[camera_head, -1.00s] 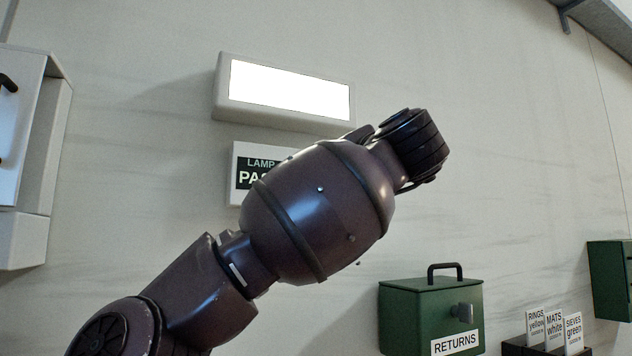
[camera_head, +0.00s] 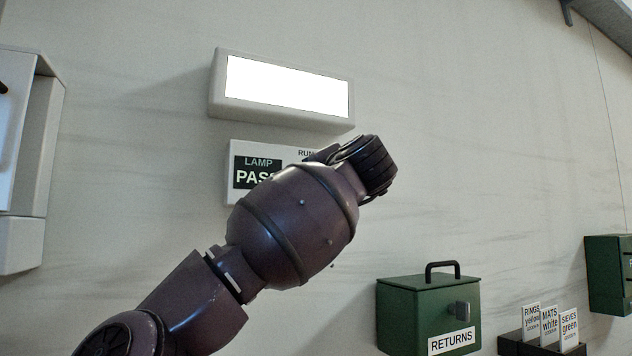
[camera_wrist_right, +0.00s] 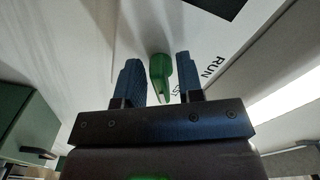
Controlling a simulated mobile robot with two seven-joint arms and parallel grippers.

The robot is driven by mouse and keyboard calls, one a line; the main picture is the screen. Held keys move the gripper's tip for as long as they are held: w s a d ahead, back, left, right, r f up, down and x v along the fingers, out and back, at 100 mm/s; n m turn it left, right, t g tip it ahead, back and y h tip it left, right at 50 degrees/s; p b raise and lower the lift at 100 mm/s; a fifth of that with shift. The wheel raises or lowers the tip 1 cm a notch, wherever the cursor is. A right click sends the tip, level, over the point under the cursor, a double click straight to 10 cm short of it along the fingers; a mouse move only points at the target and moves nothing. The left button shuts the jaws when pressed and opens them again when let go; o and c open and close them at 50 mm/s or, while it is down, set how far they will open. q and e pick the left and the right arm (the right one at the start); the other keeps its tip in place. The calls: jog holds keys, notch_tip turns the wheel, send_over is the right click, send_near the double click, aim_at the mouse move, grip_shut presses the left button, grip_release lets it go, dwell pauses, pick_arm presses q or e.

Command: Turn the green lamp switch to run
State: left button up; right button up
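The white lamp panel (camera_head: 283,153) is on the wall, with a black "LAMP" label and "RUN" at its top; my arm covers its right part. The green switch (camera_wrist_right: 158,72) shows in the right wrist view, beside the "RUN" lettering; it is hidden in the head view. My right gripper (camera_wrist_right: 158,62) is open, with one blue finger on each side of the green switch. The right-hand finger is close to the switch; I cannot tell whether it touches. A wider gap shows on the left-hand side. My left gripper is not in view.
A bright light box (camera_head: 285,122) is on the wall just above the panel. A green RETURNS box (camera_head: 400,315) with a handle stands lower right, near a dark rack (camera_head: 515,346) of labelled cards. A pale cabinet (camera_head: 40,150) is at the left. The wall right of the panel is clear.

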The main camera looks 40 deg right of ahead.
jog(key=c, duration=0.5)
jog(key=shift+c, duration=0.2)
jog(key=shift+d+f+n+b, duration=0.1)
jog(key=shift+f+n+b, duration=0.15)
jog(key=shift+n+b, duration=1.15)
jog(key=shift+n, duration=0.6)
jog(key=n, duration=0.3)
jog(key=shift+d+n+b, duration=0.1)
jog(key=shift+n+b, duration=0.2)
jog(key=n, duration=0.3)
jog(key=shift+r, duration=0.1)
jog(key=shift+n, duration=0.7)
